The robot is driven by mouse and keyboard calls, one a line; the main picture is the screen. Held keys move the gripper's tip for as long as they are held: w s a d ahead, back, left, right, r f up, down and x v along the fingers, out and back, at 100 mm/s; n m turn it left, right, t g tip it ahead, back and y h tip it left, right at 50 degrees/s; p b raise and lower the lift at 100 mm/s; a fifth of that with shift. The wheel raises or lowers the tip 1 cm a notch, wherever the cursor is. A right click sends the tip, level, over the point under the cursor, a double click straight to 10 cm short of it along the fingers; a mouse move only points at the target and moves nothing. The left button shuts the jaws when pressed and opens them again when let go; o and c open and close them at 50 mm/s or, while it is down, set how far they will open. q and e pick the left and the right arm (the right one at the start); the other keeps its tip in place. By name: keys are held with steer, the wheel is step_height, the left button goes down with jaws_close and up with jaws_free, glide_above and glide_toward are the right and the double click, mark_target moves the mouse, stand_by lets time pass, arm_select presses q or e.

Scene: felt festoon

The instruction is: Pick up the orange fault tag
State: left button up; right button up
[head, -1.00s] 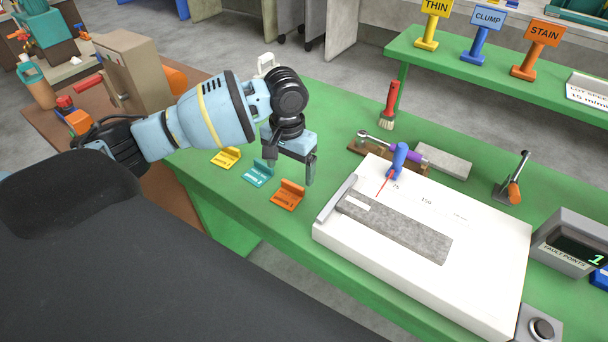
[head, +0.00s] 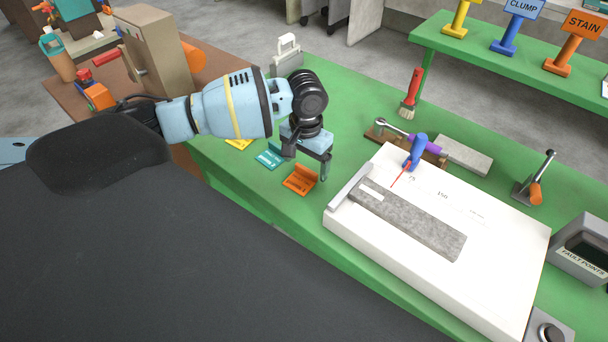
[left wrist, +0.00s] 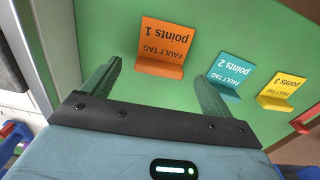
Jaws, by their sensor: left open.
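The orange fault tag (head: 300,179) lies on the green bench, beside the white board. In the left wrist view the orange tag (left wrist: 166,46) reads "FAULT TAG points 1" and lies beyond the fingertips, between the two finger lines. My left gripper (head: 309,172) is open and empty, pointing down above the orange tag and apart from it. Its two fingers also show in the left wrist view (left wrist: 156,72). A teal tag (head: 269,159) and a yellow tag (head: 239,144) lie in a row to the left of it. My right gripper is in no view.
A white board (head: 480,290) with a grey felt strip (head: 425,227) stands right of the tags. A red brush (head: 411,92), a wooden block with a ratchet tool, and a lever (head: 535,180) stand behind and right. The bench's front edge runs close to the tags.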

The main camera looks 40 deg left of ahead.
mark_target(306, 170)
arm_select(q)
step_height(306, 170, down, 2)
steer(key=shift+f, duration=0.25)
steer(key=c, duration=1)
steer(key=shift+w+r, duration=0.1)
steer(key=shift+r, duration=0.05)
steer(key=shift+c, duration=0.2)
step_height(306, 170, up, 10)
steer(key=shift+p, duration=0.4)
